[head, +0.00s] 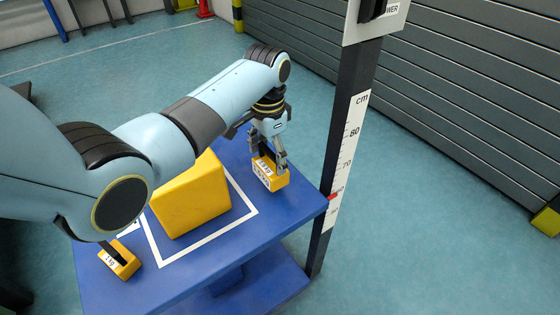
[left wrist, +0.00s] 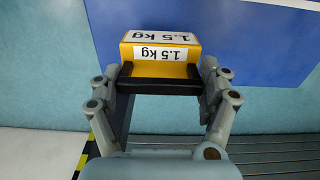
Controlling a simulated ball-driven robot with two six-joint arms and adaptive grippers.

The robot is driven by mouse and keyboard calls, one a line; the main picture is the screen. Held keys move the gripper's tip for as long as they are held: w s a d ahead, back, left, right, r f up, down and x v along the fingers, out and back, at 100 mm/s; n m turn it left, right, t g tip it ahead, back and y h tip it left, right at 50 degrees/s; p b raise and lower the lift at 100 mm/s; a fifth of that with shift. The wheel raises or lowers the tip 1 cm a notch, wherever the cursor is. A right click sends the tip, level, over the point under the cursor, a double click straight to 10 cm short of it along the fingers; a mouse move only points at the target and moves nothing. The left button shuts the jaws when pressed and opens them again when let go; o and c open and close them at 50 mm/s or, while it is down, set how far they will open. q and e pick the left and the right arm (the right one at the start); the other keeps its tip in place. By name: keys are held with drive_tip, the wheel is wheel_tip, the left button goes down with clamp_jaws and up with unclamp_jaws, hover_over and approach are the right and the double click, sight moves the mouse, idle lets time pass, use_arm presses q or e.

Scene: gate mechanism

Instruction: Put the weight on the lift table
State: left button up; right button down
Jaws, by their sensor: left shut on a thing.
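The lift table (head: 190,285) is a blue platform with a white square outline on its top. My left gripper (head: 268,160) is shut on a small yellow weight (head: 270,180) at the table's far right part. In the left wrist view the weight (left wrist: 160,68) sits between the fingers (left wrist: 160,82) and its labels read 1.5 kg. I cannot tell whether the weight touches the table top. A large yellow block (head: 195,205) stands inside the white outline. Another small yellow weight (head: 119,261) with a label is at the near left corner. My right gripper is not in view.
A dark post (head: 345,130) with a cm scale and a red pointer (head: 334,196) stands beside the table's right edge. A grey slatted shutter (head: 450,90) is behind it. Open teal floor (head: 440,260) lies to the right.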

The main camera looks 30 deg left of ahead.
sight(268, 161)
use_arm(q)
drive_tip(key=shift+w+a+f, duration=0.25)
drive_tip(key=shift+w+a, duration=0.15)
drive_tip(key=shift+a, duration=0.1)
drive_tip(key=shift+f+b, duration=0.75)
drive_tip(key=shift+f, duration=1.25)
drive_tip(key=o, duration=1.7)
drive_tip(key=shift+s+f, duration=0.15)
drive_tip(key=shift+c, duration=0.2)
wheel_tip(268, 161, up, 11)
drive_tip(key=p, duration=0.3)
drive_tip(key=shift+r, duration=0.6)
